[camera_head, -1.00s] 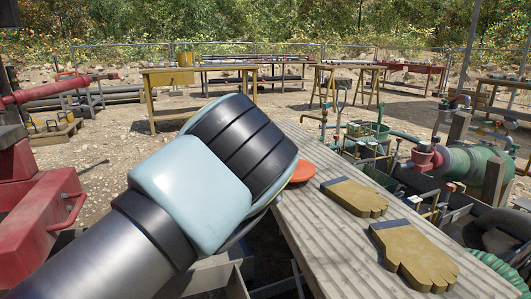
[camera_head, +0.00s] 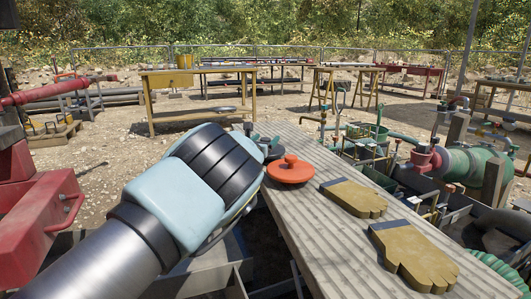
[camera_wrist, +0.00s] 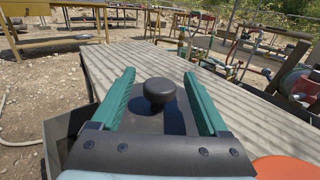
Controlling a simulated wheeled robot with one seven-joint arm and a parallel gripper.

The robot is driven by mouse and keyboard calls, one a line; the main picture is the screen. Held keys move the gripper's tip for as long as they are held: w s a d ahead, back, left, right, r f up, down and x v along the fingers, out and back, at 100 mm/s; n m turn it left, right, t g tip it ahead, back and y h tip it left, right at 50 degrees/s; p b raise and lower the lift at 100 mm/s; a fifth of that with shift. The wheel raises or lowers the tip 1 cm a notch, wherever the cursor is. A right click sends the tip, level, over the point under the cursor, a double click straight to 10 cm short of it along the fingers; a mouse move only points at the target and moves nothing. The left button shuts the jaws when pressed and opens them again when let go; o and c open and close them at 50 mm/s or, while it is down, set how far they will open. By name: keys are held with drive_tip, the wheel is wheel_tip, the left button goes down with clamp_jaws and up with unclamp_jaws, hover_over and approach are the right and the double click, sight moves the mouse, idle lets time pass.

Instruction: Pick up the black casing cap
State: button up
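The black casing cap is dark with a round knob on top, seen in the wrist view (camera_wrist: 159,91). It lies on the grey slatted table, and its knob shows between my two green fingers, with gaps on both sides. My gripper (camera_wrist: 158,76) is open and reaches low over the table toward the cap. In the head view my green fingertips (camera_head: 266,141) show just beyond my wrist, with a dark part of the cap (camera_head: 274,153) beside them. Much of the cap's body is hidden by my gripper.
An orange cap (camera_head: 290,170) with a knob lies close to the right of my gripper. Two tan gloves (camera_head: 354,197) (camera_head: 413,255) lie nearer on the slatted table (camera_head: 335,240). Green pipework (camera_head: 470,165) stands to the right. A yellow-framed table (camera_head: 200,75) stands behind.

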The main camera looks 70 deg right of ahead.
sight(266, 138)
clamp_jaws()
idle(0.4)
wheel_tip(266, 138, up, 10)
drive_tip(key=shift+r+p, duration=0.1)
drive_tip(key=shift+p, duration=0.5)
